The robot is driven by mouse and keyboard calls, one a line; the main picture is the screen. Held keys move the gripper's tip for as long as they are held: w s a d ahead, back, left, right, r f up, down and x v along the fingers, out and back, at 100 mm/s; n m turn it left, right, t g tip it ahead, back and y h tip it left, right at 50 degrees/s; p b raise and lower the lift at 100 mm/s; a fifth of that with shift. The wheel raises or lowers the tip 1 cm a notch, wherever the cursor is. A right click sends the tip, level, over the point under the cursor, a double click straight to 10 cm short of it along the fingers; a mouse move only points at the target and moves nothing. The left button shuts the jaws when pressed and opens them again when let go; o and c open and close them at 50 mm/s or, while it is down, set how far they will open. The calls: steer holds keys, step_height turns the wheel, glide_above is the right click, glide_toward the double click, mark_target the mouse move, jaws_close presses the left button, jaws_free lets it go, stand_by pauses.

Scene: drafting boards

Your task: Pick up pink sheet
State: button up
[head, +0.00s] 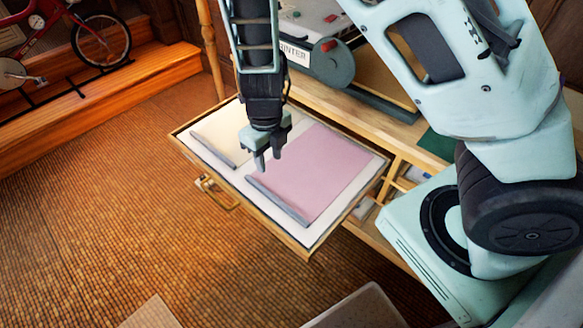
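The pink sheet (318,168) lies flat on the right half of a white-lined open drawer (308,238). A grey bar (278,200) lies along its front edge. My gripper (265,164) points down over the drawer, near the left edge of the pink sheet. Its two fingers look slightly apart, with nothing seen between them. Whether the fingertips touch the surface cannot be told from this view. My gripper hides part of the drawer and the sheet's left side.
A cream sheet (232,135) with a second grey bar (214,150) lies in the drawer's left half. A machine (318,62) stands on the wooden top behind. A brass handle (218,195) juts from the drawer front. The floor (110,200) at left is clear.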

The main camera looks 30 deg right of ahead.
steer(key=b, duration=0.5)
glide_above(275, 198)
steer(key=f, duration=1.2)
steer(key=shift+s+a+f, duration=0.1)
steer(key=shift+s+a, duration=0.05)
steer(key=shift+a, duration=0.2)
steer(key=shift+w+d+f+b, duration=0.15)
steer(key=shift+f+b, duration=0.3)
steer(key=shift+f, duration=0.9)
steer(key=shift+w+d+f+b, duration=0.15)
steer(key=shift+f+b, duration=0.25)
steer(key=shift+f, duration=0.95)
steer(key=shift+s, duration=0.1)
jaws_close()
